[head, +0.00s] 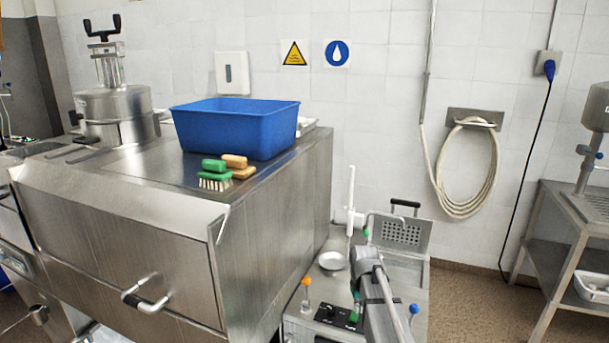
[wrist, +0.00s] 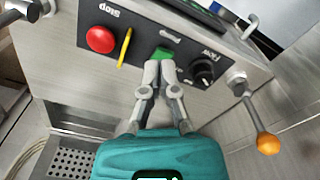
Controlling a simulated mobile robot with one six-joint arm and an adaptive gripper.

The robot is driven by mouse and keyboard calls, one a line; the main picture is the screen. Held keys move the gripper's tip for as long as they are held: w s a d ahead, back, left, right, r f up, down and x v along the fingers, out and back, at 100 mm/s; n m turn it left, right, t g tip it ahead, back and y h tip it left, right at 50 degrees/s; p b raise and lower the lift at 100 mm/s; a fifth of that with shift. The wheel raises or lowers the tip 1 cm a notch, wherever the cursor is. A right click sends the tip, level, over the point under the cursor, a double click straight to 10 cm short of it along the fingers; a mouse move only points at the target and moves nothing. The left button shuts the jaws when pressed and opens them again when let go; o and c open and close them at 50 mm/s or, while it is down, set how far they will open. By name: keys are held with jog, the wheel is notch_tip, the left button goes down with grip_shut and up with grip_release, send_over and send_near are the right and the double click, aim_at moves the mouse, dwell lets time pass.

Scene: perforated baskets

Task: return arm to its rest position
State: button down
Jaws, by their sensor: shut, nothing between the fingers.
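My gripper (wrist: 160,66) is shut and empty in the wrist view. Its fingertips point at a green button (wrist: 163,52) on a black control panel (wrist: 183,40) and overlap the button's lower edge; I cannot tell whether they touch it. My teal gripper body fills the bottom of that view. In the head view my arm (head: 376,290) reaches over the steel machine at lower centre, and its fingers are too small to make out there.
The panel also bears a red stop button (wrist: 100,39) and a black knob (wrist: 203,71). An orange-tipped lever (wrist: 267,143) stands beside it. A perforated basket (head: 402,235) is behind my arm. A blue tub (head: 235,130) and brushes (head: 215,181) rest on the large steel unit.

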jog(key=s+m, duration=0.1)
jog(key=s, duration=1.6)
jog(key=shift+s+a, duration=0.2)
jog(key=shift+r, duration=0.1)
